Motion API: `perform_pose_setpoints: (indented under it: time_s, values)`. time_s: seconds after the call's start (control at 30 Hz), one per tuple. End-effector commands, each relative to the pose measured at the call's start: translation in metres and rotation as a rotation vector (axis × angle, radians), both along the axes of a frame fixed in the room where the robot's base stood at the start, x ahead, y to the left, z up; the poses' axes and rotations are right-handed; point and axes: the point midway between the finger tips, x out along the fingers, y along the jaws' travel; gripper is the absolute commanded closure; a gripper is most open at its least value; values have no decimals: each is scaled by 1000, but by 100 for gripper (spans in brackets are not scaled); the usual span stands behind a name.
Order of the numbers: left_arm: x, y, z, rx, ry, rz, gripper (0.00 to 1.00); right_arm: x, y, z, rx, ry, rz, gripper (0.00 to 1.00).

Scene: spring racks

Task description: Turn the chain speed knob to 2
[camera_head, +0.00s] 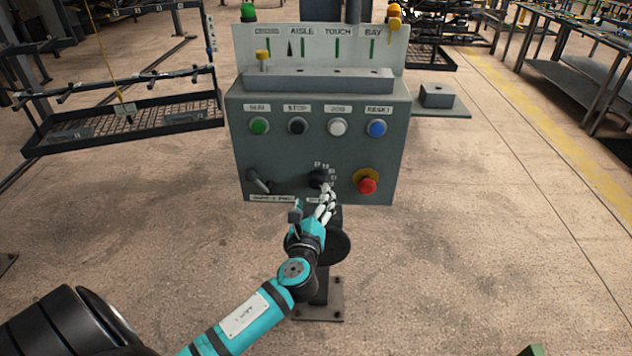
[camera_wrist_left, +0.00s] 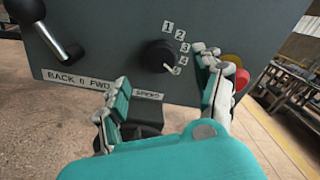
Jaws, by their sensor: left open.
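The black chain speed knob (camera_head: 319,178) is low on the front of the grey control box, between a lever and a red button. In the left wrist view the knob (camera_wrist_left: 158,55) has the labels 1 to 5 in an arc on its right. A pale mark on it points to the lower right, near the 5. My left gripper (camera_head: 311,201) is just in front of and below the knob. In the left wrist view its fingers (camera_wrist_left: 162,75) are spread, with nothing between them; the right finger reaches up beside the labels. My right gripper is not in view.
The grey control box (camera_head: 243,165) carries a lever (camera_head: 257,181), a red emergency button (camera_head: 367,186) on a yellow ring, and a row of green, black, white and blue buttons. A rack (camera_head: 150,104) stands at the left, a bench (camera_head: 577,72) at the right.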

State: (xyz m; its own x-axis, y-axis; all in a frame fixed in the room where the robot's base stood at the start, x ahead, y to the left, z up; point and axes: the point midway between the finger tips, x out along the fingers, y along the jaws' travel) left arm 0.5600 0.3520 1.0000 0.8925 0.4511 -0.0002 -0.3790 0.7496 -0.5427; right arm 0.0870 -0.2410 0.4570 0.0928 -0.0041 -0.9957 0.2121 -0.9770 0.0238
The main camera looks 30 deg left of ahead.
Motion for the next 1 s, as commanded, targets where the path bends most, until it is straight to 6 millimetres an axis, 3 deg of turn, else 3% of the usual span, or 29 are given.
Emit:
perform_pose_setpoints:
  time_s: [0.1,0.3,0.7,1.0]
  values:
    - [22,12,2,3,-1,2,32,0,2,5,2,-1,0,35]
    - [46,23,1,1,0,1,32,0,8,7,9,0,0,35]
    - [53,27,0,-1,0,0,32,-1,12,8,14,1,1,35]
    - [53,27,0,0,0,0,68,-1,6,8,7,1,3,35]
